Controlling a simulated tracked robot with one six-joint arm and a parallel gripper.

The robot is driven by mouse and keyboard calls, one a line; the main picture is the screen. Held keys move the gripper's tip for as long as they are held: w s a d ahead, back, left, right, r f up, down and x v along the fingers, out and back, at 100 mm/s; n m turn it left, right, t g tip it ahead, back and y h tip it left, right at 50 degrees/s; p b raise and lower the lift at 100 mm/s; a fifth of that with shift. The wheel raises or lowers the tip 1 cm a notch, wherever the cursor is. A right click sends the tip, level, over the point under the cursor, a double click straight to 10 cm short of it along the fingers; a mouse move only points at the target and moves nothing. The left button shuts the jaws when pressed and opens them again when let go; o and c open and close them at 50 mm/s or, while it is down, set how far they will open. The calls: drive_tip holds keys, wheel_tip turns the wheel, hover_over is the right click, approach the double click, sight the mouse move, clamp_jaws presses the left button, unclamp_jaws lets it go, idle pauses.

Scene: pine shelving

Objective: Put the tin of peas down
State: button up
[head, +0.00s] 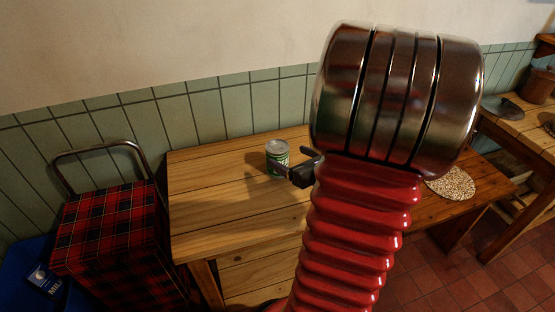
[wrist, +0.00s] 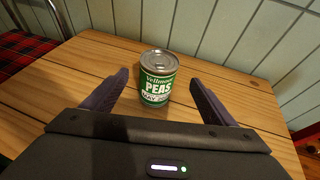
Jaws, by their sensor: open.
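The tin of peas (head: 278,157) is a silver-topped can with a green label. It stands upright on the wooden table (head: 215,205), toward the back. The wrist view shows its label (wrist: 158,86) facing me. My gripper (head: 292,161) is open and points at the tin. In the wrist view my gripper (wrist: 158,85) has one finger on each side of the tin, with a gap on both sides. My red arm hides part of the table's right side in the head view.
A tartan trolley bag (head: 105,235) with a metal handle stands left of the table. A round speckled mat (head: 450,183) lies on the right. A second wooden table (head: 520,120) holds a dark lid (head: 502,106) and a brown pot (head: 538,86). The table's left half is clear.

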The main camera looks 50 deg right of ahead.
sight(285, 155)
drive_tip(key=shift+x, duration=3.25)
drive_tip(key=shift+x, duration=2.6)
drive_tip(key=shift+a+f, duration=0.1)
drive_tip(key=shift+a, duration=0.05)
drive_tip(key=shift+c, duration=0.5)
drive_tip(key=c, duration=1.5)
drive_tip(key=shift+c, duration=0.2)
drive_tip(key=shift+r, duration=5.1)
